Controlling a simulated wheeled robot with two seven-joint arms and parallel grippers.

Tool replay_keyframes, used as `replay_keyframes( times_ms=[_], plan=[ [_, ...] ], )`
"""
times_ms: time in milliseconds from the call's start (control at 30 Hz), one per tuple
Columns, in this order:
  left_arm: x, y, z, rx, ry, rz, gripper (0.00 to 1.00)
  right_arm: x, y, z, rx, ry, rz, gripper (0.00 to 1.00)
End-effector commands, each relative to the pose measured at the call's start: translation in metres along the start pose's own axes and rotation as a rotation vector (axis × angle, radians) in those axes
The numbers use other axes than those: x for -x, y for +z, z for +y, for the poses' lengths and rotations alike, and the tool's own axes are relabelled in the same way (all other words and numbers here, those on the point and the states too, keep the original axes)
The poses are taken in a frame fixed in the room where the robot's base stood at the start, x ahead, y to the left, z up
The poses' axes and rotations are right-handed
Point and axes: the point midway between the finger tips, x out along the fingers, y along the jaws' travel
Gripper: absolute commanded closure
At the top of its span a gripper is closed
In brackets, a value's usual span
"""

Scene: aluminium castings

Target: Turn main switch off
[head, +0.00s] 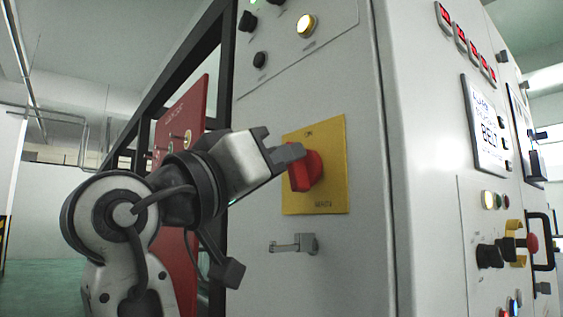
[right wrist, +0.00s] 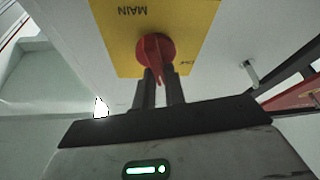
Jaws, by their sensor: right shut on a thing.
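The main switch is a red rotary knob (head: 306,172) on a yellow plate (head: 331,190) marked ON and MAIN, on the front of a grey cabinet. My right gripper (head: 290,157) reaches it from the left in the head view and is shut on the knob. In the right wrist view the two dark fingers (right wrist: 159,88) stand on either side of the red knob's grip (right wrist: 155,52), below its round body. The yellow plate (right wrist: 120,45) appears upside down there. My left gripper is not in view.
A grey latch handle (head: 295,243) sits below the yellow plate. A lit button (head: 306,25) and black knobs are above it. A red panel (head: 180,125) stands behind my arm. The cabinet's right face carries several buttons and a red emergency knob (head: 532,243).

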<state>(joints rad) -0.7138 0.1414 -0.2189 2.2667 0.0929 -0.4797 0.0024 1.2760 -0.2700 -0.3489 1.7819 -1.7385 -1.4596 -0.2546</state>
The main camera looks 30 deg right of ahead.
Motion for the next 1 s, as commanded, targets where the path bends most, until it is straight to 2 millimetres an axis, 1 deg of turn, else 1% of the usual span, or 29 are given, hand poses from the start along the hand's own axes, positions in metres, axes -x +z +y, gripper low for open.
replay_keyframes(
  times_ms=[300, 600, 800, 1000],
  plan=[
    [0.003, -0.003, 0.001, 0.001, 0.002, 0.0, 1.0, 0.001, 0.0, -0.002, 0.276, -0.121, -0.002, 1.0],
    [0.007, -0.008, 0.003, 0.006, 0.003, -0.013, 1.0, 0.0, -0.001, -0.003, 0.514, -0.216, -0.002, 1.0],
    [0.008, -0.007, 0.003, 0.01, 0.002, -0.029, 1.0, 0.0, 0.001, -0.004, 0.628, -0.263, -0.003, 1.0],
    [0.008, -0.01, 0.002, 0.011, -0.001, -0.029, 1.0, 0.001, 0.002, -0.004, 0.697, -0.291, -0.003, 1.0]
  ],
)
